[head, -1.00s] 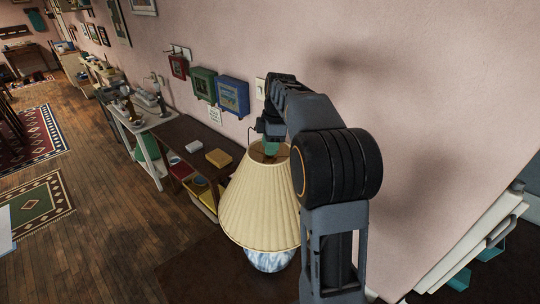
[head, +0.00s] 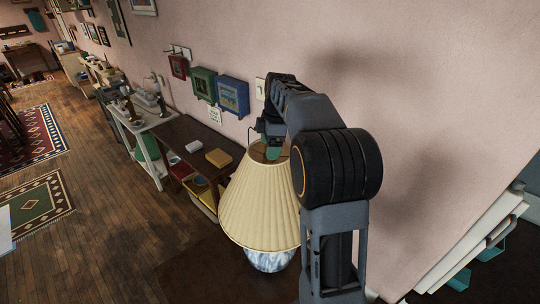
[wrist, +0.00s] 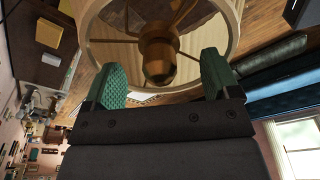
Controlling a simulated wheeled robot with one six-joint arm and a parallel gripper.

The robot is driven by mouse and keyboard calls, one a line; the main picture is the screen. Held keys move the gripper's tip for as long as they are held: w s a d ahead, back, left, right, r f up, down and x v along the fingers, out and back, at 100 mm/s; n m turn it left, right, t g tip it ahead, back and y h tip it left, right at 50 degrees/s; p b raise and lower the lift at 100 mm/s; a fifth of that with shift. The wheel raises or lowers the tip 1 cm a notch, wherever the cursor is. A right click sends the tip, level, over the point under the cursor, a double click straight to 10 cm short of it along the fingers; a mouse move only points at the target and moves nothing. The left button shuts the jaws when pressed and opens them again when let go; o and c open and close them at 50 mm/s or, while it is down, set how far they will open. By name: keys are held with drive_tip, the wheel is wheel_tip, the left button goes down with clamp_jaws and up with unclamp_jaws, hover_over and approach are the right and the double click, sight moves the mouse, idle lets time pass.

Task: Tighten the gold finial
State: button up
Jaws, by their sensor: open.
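The gold finial (wrist: 158,67) sits at the hub of the lamp's top ring in the wrist view. Thin spokes run from it to the rim of the shade. The pleated cream lampshade (head: 258,210) stands on a blue and white lamp base (head: 269,260). My gripper (head: 270,150) points down at the shade's open top in the head view. In the wrist view my gripper (wrist: 162,78) is open, its green pads apart on either side of the finial with visible gaps. In the head view the finial is too small and covered to make out.
A dark shelf (head: 187,142) with a yellow box (head: 218,157) stands left of the lamp. Blue (head: 233,95) and green (head: 203,83) frames hang on the pink wall behind. Wooden floor (head: 110,220) is open at left.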

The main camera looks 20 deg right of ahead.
wheel_tip(320, 180, up, 14)
drive_tip(key=d, duration=0.2)
drive_tip(key=shift+s+f, duration=0.15)
drive_tip(key=shift+s, duration=0.1)
idle(0.8)
